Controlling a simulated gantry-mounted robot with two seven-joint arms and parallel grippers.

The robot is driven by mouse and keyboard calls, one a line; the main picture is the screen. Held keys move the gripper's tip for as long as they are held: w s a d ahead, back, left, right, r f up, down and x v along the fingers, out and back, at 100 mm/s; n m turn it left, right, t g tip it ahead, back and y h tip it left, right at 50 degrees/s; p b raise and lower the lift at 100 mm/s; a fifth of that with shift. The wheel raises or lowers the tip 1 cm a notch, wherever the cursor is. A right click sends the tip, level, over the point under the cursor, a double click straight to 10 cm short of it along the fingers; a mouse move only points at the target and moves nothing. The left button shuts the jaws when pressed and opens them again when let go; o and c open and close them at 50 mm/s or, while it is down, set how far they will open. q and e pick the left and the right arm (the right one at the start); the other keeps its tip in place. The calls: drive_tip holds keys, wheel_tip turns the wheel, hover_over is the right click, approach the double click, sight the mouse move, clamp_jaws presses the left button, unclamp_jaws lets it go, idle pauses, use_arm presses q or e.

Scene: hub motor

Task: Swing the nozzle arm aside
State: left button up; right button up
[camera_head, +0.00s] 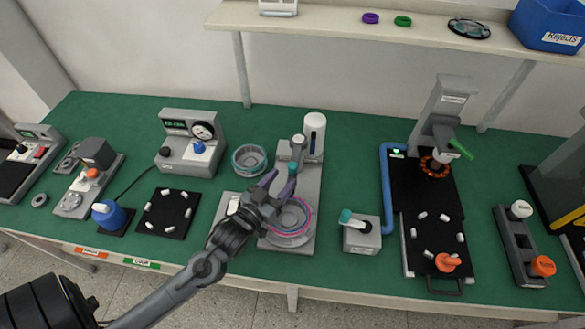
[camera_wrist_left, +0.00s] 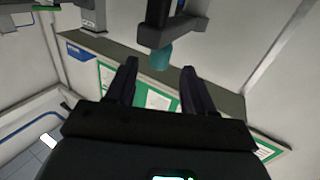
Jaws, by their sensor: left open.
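The dispensing station (camera_head: 310,175) stands mid-bench, with a white cylinder (camera_head: 315,125) and a grey post (camera_head: 297,148) at its back. A motor ring with a pink line (camera_head: 290,236) sits on its front. My left gripper (camera_head: 279,181) is over the station, its two dark fingers apart and empty. In the left wrist view, a dark arm, apparently the nozzle arm (camera_wrist_left: 170,35), ends in a teal tip (camera_wrist_left: 160,60) in line with the gap between the open fingers (camera_wrist_left: 159,66). Contact is not visible. In the head view my gripper hides most of the nozzle arm. My right gripper is out of view.
A teal-wound ring (camera_head: 249,160) lies behind left of my gripper. A grey box with a teal knob (camera_head: 361,234) stands to the right, beside a blue pipe (camera_head: 387,190). A gauge unit (camera_head: 188,140) and black mat (camera_head: 168,214) are left. Green bench (camera_head: 340,180) is clear between stations.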

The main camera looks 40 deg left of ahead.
sight(290, 171)
use_arm(q)
drive_tip(key=shift+w+a, duration=0.2)
drive_tip(key=shift+w, duration=1.25)
drive_tip(key=shift+w+a, duration=0.15)
drive_tip(key=shift+w, duration=1.3)
clamp_jaws()
